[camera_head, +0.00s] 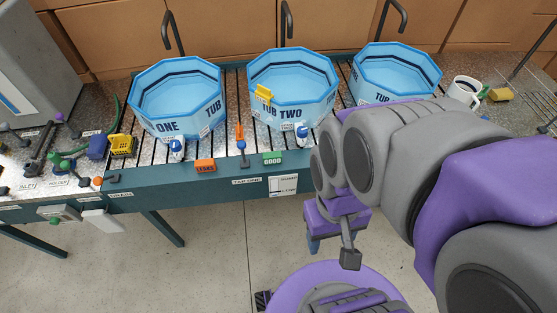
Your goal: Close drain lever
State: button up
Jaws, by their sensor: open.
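Three blue octagonal tubs stand on the slatted bench: tub one (178,95), tub two (292,90) and a third tub (395,75) partly behind my arm. A small white and blue fitting (177,149) sits at the front foot of tub one, and a similar fitting (302,134) at tub two. A small lever-like part (242,148), orange above and blue below, stands between them. I cannot tell which is the drain lever. My gripper (331,250) is open, in front of and below the bench edge, apart from all of these. My arm hides the third tub's front.
An orange LEAKS block (205,166) and a green GOOD block (271,158) sit on the bench's front edge. The floor before the bench is clear at left.

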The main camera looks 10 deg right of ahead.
aim_at(99, 181)
jog(key=u, duration=1.6)
jog(key=i+z, duration=0.1)
jog(key=z, duration=0.25)
jog(key=i+z, duration=0.15)
jog(key=z, duration=0.15)
jog(key=i+j+z, duration=0.1)
jog(key=z, duration=0.25)
